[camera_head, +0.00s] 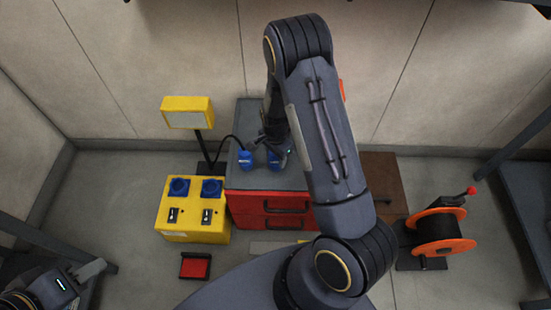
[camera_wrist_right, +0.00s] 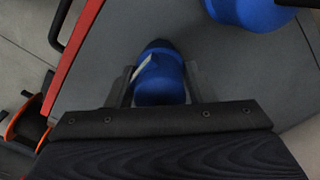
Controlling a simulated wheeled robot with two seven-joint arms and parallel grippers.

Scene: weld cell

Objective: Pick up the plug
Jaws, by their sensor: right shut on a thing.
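One blue plug (camera_head: 273,161) is at my right gripper (camera_head: 276,148), over the grey top of the red drawer cabinet. In the right wrist view this plug (camera_wrist_right: 160,80) sits between the two fingers of the right gripper (camera_wrist_right: 160,85), which is shut on it. A second blue plug (camera_head: 245,159) stands just to its left on the cabinet top, with a black cable; it also shows at the top of the right wrist view (camera_wrist_right: 248,10). I cannot tell whether the held plug touches the top.
The red drawer cabinet (camera_head: 250,203) stands against the wall. A yellow box (camera_head: 193,230) with two blue sockets (camera_head: 179,187) is left of it, below a yellow lamp (camera_head: 187,112). An orange cable reel (camera_head: 440,232) stands right. A red item (camera_head: 195,266) lies on the floor.

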